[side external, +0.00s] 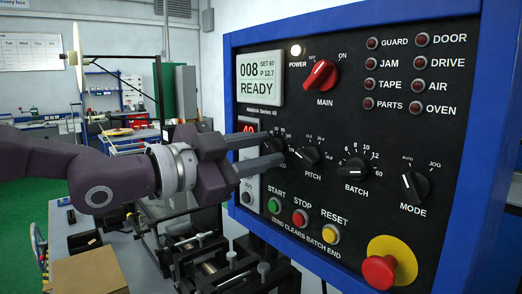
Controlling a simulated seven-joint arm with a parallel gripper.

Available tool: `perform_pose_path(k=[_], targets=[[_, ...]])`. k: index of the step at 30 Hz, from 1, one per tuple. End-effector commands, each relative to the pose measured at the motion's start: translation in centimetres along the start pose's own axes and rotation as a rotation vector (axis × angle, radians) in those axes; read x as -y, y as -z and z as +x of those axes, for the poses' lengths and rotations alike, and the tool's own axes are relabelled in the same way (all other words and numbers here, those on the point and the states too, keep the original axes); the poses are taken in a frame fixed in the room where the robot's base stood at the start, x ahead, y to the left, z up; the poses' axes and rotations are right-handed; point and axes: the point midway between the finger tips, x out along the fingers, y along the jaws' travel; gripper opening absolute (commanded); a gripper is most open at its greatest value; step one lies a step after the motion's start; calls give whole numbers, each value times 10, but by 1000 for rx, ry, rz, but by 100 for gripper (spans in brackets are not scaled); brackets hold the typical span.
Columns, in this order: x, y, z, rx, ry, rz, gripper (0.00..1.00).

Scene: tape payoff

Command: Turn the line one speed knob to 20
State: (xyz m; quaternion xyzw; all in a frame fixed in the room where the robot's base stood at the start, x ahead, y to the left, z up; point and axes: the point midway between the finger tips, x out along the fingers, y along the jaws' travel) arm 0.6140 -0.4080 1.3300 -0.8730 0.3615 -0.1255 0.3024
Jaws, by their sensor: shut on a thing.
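The dark control panel (338,120) in a blue frame fills the right half of the side external view. My gripper (279,147) reaches in from the left with its two fingers at the leftmost knob in the lower row. It is shut on that black speed knob (272,146), one finger above it and one below. The fingers hide most of the knob, its label and much of its scale, so I cannot read its pointer. A small red display (248,127) above the fingers is partly covered. The status screen (261,78) reads 008, SET 60, P 12.7, READY.
The pitch knob (306,155) sits close to the right of my fingertips, then the batch knob (354,171) and mode knob (415,185). Start (274,205), stop (299,218) and reset (330,234) buttons lie below. A red emergency stop (379,271) protrudes at lower right.

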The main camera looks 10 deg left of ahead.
Motion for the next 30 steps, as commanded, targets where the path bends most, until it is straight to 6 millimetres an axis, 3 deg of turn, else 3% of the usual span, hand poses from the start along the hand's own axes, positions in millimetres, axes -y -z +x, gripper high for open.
perform_pose_path(k=[15, 30], targets=[[0, -1, 0, 3, -1, -343, 0], [-1, -1, 0, 3, -1, -422, 0]])
